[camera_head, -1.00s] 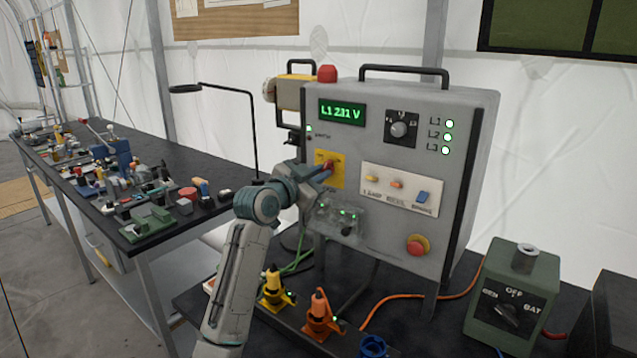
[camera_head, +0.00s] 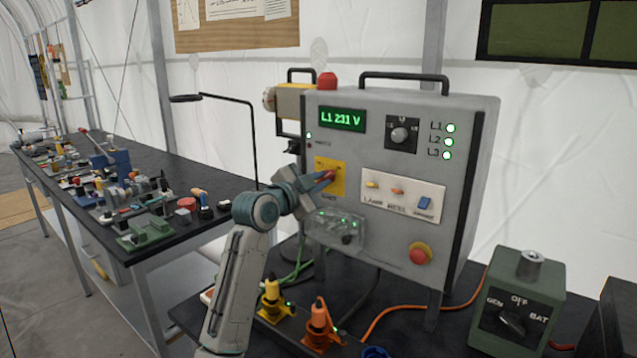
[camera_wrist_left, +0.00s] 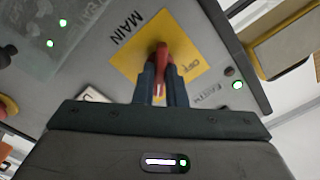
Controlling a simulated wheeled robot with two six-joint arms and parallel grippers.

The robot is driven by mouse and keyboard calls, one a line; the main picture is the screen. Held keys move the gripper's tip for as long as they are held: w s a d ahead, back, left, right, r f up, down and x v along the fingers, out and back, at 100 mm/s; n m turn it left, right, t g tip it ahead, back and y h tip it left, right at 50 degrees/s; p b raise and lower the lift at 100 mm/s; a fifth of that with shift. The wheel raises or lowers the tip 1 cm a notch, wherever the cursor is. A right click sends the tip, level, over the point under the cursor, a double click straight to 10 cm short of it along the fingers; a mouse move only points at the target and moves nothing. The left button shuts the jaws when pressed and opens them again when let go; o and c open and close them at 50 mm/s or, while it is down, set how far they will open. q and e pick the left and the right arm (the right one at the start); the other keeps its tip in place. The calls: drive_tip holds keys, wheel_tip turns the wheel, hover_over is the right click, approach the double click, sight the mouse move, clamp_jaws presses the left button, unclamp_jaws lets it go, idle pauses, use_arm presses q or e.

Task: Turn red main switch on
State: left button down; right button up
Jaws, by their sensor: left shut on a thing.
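The red main switch (camera_wrist_left: 163,56) sits on a yellow plate (camera_wrist_left: 190,50) marked MAIN on the grey panel's front. In the head view the yellow plate (camera_head: 338,168) is at the panel's left, with the red handle partly hidden by my gripper. My left gripper (camera_head: 325,178) reaches up to the plate. In the left wrist view its fingers (camera_wrist_left: 161,80) are shut on the red handle, one on each side. An OFF mark is on the plate to the right of the handle in the wrist view. My right gripper is not in view.
The grey panel (camera_head: 380,270) has a lit display (camera_head: 342,119) reading L1 231 V, a rotary knob (camera_head: 400,135) and a red stop button (camera_head: 419,253). A clear cover (camera_head: 335,230) lies just below the gripper. A green selector box (camera_head: 518,290) stands at right.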

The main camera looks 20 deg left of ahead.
use_arm(q)
drive_tip(key=c, duration=1.5)
unclamp_jaws()
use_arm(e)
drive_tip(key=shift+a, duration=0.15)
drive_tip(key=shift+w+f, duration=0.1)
